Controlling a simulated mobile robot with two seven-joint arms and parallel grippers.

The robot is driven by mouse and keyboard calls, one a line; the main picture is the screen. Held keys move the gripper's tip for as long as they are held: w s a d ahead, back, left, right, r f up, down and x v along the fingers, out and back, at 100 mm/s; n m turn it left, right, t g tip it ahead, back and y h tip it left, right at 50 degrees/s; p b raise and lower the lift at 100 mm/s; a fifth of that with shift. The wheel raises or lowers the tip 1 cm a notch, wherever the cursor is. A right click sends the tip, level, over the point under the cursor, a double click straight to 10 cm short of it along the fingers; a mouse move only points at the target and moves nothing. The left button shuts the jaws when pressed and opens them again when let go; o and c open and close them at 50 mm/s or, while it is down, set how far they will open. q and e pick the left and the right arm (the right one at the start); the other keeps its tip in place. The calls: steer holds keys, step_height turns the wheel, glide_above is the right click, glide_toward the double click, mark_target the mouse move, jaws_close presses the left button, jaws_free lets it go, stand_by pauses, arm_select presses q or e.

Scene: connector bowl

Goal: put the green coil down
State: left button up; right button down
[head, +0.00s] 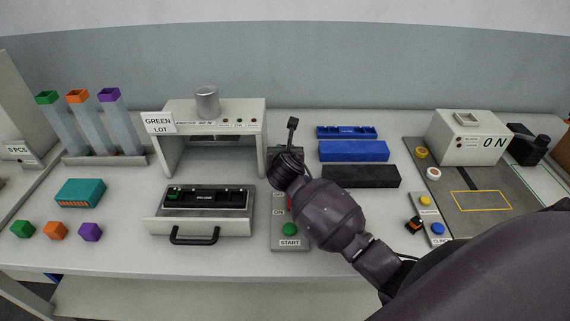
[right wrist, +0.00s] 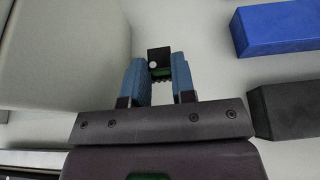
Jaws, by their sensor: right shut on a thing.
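My right gripper (head: 291,136) reaches up over the middle of the table, between the white arch and the blue blocks. In the right wrist view its blue fingers (right wrist: 160,88) are closed on a small part with a dark square end, a pale dot and a green band; I take it for the green coil (right wrist: 161,72). In the head view the part shows only as a small dark square (head: 292,123) above the table. The fingers hide some of it. My left gripper is not in view.
A white arch with a GREEN LOT sign (head: 158,122) stands left of the gripper, a drawer fixture (head: 205,212) before it. A START panel (head: 289,243) lies below my arm. Blue (head: 353,151) and black blocks (head: 360,176) are to the right.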

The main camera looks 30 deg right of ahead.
steer(key=shift+f+b, duration=0.5)
steer(key=shift+f, duration=1.6)
steer(key=shift+f, duration=0.1)
steer(key=c, duration=0.9)
jaws_free()
steer(key=shift+c, duration=0.2)
